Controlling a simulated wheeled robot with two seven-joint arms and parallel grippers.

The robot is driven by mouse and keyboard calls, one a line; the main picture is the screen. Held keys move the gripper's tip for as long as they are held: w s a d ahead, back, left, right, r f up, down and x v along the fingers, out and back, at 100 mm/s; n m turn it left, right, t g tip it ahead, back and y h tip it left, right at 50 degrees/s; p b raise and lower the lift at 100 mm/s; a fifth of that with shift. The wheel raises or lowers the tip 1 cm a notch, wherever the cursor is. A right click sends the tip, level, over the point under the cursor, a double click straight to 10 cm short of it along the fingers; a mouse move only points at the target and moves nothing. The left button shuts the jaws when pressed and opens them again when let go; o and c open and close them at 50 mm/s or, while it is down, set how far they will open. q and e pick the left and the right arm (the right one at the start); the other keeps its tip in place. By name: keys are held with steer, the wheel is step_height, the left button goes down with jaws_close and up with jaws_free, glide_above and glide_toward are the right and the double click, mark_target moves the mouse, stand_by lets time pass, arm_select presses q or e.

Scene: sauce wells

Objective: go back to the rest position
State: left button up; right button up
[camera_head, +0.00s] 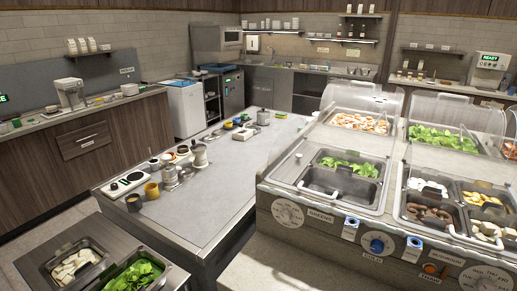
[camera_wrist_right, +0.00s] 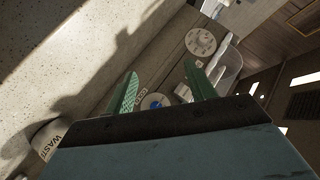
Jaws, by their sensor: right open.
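My right gripper (camera_wrist_right: 160,72) shows in the right wrist view as two green ridged fingers standing apart with nothing between them. Past the fingers is the front of the serving counter, with a blue knob (camera_wrist_right: 154,102) and a white round dial (camera_wrist_right: 201,42). No gripper shows in the head view, and my left gripper is in neither view.
The serving counter (camera_head: 330,222) with food wells stands at the right. A grey island (camera_head: 205,205) with pots and cups is in the middle. Food pans (camera_head: 45,268) stand at lower left. A container marked WASTE (camera_wrist_right: 48,138) is at the wrist view's lower left.

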steer(key=s+n+g+h, duration=0.3)
steer(key=s+n+g, duration=0.6)
steer(key=s, duration=0.8)
step_height(320, 180, down, 26)
steer(key=g+b, duration=0.1)
steer(key=b, duration=0.2)
steer(key=s+d+f+g+b, duration=0.1)
steer(key=s+d+f+b, duration=0.1)
steer(key=s+f, duration=1.5)
steer(key=shift+s+d+f+n+g+b, duration=0.25)
steer(key=shift+s+f+n+g+b, duration=0.05)
steer(key=shift+f, duration=0.55)
steer(key=shift+s, duration=0.15)
steer(key=shift+c, duration=0.4)
